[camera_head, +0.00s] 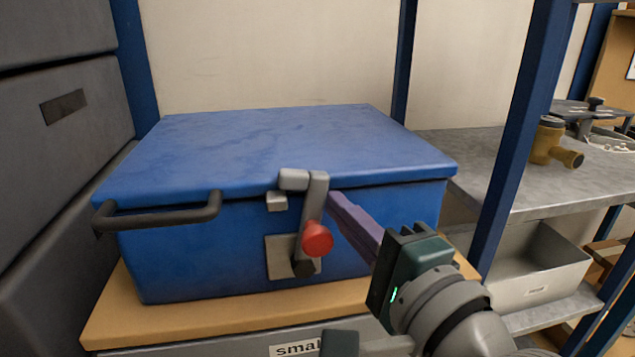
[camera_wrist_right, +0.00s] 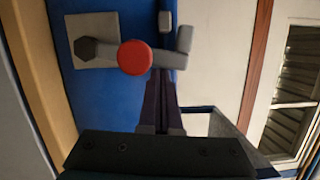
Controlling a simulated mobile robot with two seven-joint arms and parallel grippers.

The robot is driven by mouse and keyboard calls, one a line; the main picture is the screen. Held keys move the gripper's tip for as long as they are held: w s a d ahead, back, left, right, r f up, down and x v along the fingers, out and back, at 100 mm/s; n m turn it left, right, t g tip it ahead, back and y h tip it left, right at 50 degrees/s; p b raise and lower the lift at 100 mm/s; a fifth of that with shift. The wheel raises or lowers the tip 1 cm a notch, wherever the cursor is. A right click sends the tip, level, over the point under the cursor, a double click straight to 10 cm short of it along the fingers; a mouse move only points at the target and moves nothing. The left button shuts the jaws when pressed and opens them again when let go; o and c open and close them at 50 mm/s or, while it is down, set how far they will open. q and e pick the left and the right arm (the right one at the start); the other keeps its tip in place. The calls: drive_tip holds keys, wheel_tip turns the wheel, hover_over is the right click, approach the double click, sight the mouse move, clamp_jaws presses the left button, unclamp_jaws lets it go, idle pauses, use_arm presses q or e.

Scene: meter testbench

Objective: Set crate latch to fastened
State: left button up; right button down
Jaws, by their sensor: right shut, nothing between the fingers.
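The blue crate (camera_head: 230,235) has its lid (camera_head: 280,145) down. The grey crate latch (camera_head: 314,200) is on its front, with a red knob (camera_head: 317,239) and a pivot on a grey plate (camera_head: 279,252). The lever stands nearly upright, and its bent top reaches left in front of the lid edge, above a small grey catch (camera_head: 276,201). The right wrist view shows the red knob (camera_wrist_right: 133,57) and catch (camera_wrist_right: 165,20) sideways. My right gripper (camera_head: 335,200) is shut and empty, its purple fingertips close beside the lever's right side; contact is unclear. My left gripper is out of view.
The crate has a dark handle (camera_head: 160,218) at front left and sits on a wooden shelf (camera_head: 110,310). Dark drawers (camera_head: 60,110) stand at left. A blue post (camera_head: 510,140) and a grey shelf with a brass fitting (camera_head: 548,145) are at right.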

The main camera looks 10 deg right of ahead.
drive_tip(key=shift+a+r+n+p, duration=0.3)
drive_tip(key=shift+a+p, duration=0.1)
drive_tip(key=shift+a, duration=0.3)
drive_tip(key=shift+d, duration=0.1)
